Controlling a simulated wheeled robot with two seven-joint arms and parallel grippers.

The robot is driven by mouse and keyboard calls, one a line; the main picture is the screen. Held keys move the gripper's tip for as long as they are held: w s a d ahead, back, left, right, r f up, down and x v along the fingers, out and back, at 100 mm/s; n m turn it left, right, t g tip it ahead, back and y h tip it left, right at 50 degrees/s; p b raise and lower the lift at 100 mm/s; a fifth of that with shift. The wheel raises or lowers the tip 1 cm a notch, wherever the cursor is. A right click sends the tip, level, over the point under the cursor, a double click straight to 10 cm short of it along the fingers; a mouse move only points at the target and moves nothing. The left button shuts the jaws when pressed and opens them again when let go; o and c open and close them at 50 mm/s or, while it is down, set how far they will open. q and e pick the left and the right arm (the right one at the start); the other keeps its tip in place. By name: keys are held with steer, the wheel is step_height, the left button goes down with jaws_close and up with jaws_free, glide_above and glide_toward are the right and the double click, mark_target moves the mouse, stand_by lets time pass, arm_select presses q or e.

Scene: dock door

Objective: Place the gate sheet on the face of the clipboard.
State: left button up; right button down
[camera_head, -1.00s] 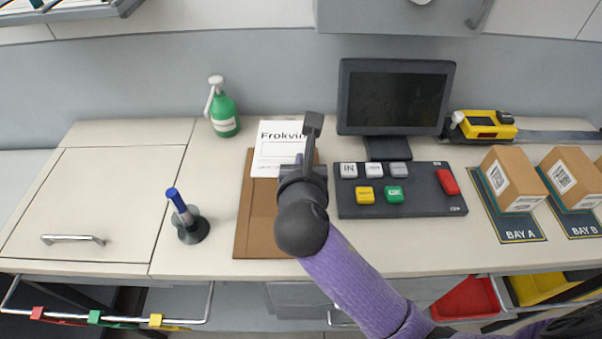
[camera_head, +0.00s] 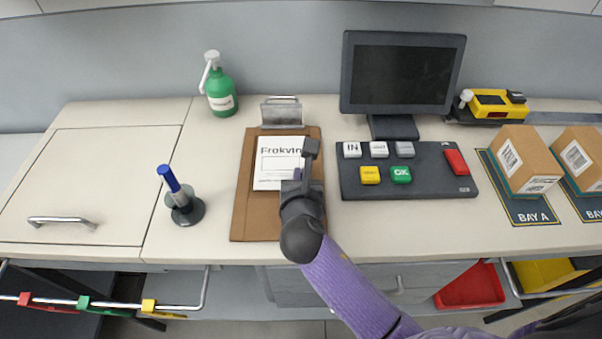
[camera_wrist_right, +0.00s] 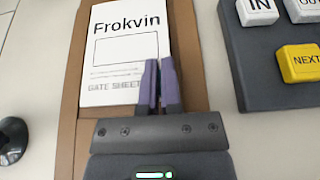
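The gate sheet (camera_head: 279,164) is a white page headed "Frokvin". It lies over the brown clipboard (camera_head: 249,214), below its metal clip (camera_head: 281,112), with board showing on all sides. Whether it rests flat or hovers just above the board is hard to tell. In the right wrist view, the sheet (camera_wrist_right: 120,50) reads "GATE SHEET" near its lower edge. My right gripper (camera_head: 304,165) is at the sheet's lower right edge. Its purple fingers (camera_wrist_right: 158,78) are nearly together there, closed on the sheet. My left gripper is out of view.
A dark button panel (camera_head: 425,185) and a monitor (camera_head: 402,75) stand right of the clipboard. A pen in a round holder (camera_head: 184,207) stands left, and a green bottle (camera_head: 221,95) behind left. Boxes (camera_head: 524,158) sit far right. The counter's left part is clear.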

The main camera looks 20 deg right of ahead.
steer(key=shift+f, duration=0.4)
steer(key=c, duration=0.8)
jaws_free()
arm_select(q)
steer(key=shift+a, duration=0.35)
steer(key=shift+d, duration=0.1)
arm_select(e)
steer(key=shift+r, duration=0.1)
